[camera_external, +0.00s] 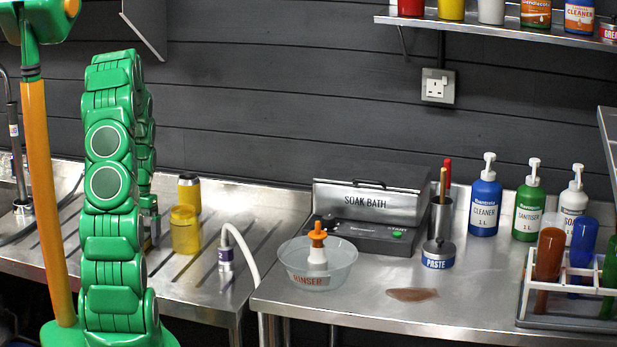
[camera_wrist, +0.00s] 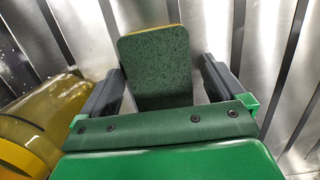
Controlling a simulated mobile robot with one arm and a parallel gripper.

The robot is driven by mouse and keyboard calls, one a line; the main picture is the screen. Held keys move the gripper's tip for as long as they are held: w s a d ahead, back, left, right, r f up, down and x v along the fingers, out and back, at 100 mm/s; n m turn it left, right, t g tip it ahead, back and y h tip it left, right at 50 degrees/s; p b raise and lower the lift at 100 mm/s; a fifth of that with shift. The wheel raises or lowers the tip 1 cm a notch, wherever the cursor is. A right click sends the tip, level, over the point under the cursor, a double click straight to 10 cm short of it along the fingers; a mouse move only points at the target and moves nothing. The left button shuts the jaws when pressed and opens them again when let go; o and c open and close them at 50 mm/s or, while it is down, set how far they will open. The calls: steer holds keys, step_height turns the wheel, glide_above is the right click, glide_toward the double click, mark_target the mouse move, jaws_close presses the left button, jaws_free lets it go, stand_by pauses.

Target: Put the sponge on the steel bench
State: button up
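The sponge (camera_wrist: 155,65), dark green on its broad face with a yellow edge, shows in the wrist view over ribbed steel. My gripper (camera_wrist: 160,85) is open, with one dark finger on each side of the sponge. A gap shows at the right finger; at the left finger I cannot tell whether they touch. In the external view my green arm reaches down over the ribbed drainer (camera_external: 205,258). The gripper is mostly hidden behind the arm, and the sponge is not visible there. The steel bench (camera_external: 365,275) stands at the right.
A yellow jar (camera_external: 185,230) is close to my gripper, and a hose nozzle (camera_external: 226,250) stands to its right. The bench holds a rinser bowl (camera_external: 320,268), soak bath (camera_external: 368,205), paste pot (camera_external: 438,255), brown stain (camera_external: 412,294) and bottle rack (camera_external: 570,312).

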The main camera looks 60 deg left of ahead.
step_height(320, 180, up, 12)
steer(key=w+a, duration=0.1)
steer(key=shift+w+a, duration=0.15)
stand_by(0.5)
